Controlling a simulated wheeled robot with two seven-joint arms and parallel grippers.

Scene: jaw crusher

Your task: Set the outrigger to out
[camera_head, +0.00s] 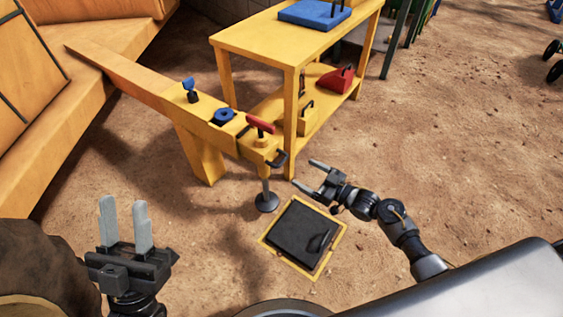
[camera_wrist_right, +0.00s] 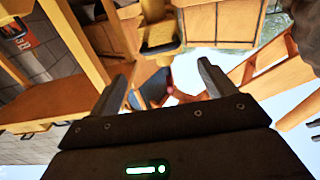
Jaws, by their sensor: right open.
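The outrigger is a yellow beam (camera_head: 152,87) reaching from the orange machine body toward the middle of the head view. Its near end carries a red T-handle (camera_head: 260,124), a dark loop handle (camera_head: 277,159) and a jack leg with a round grey foot (camera_head: 266,202). A blue ring-shaped part (camera_head: 223,116) and a small blue lever part (camera_head: 190,90) sit on its top. My right gripper (camera_head: 308,176) is open and empty, just right of the loop handle and apart from it. My left gripper (camera_head: 123,209) is open and empty at the lower left, far from the beam.
A yellow two-level table (camera_head: 308,49) stands behind the beam's end, with a blue item (camera_head: 314,14) on top and a red item (camera_head: 336,79) on its shelf. A dark pad in a yellow frame (camera_head: 264,240) lies on the ground near the foot. Bare dirt lies to the right.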

